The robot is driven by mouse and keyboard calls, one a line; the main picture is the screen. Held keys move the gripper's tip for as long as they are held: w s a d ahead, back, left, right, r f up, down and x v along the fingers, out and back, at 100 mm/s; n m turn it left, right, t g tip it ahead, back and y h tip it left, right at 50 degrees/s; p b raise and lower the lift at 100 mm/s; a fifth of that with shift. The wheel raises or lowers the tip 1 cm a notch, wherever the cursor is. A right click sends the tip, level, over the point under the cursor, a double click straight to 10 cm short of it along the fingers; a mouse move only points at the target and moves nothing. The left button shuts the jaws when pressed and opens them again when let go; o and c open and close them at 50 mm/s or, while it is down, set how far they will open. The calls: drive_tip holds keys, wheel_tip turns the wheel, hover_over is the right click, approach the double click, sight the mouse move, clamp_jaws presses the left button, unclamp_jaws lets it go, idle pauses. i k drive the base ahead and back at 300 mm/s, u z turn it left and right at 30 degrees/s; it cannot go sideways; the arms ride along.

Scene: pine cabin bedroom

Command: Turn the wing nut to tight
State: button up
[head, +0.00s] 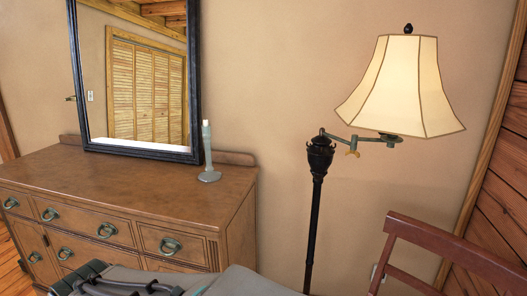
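A small brass-coloured wing nut (353,153) hangs under the joint of the swing arm (365,139) on a floor lamp. The lamp has a black post (315,215) and a cream shade (405,85) with dark trim. How tight the nut sits cannot be told from here. Grey parts of my own arm show along the bottom edge, well below and left of the nut. My gripper's fingers are not visible.
A wooden dresser (120,185) with ring-pull drawers fills the left. On it stand a black-framed mirror (195,85) and a pale green candlestick (208,150). A reddish-brown wooden chair (450,250) stands at lower right, near the lamp. Bare wall lies behind the lamp.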

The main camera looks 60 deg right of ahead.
sight(357, 154)
drive_tip(key=u, duration=0.15)
drive_tip(key=k, duration=0.55)
drive_tip(key=z, duration=1.6)
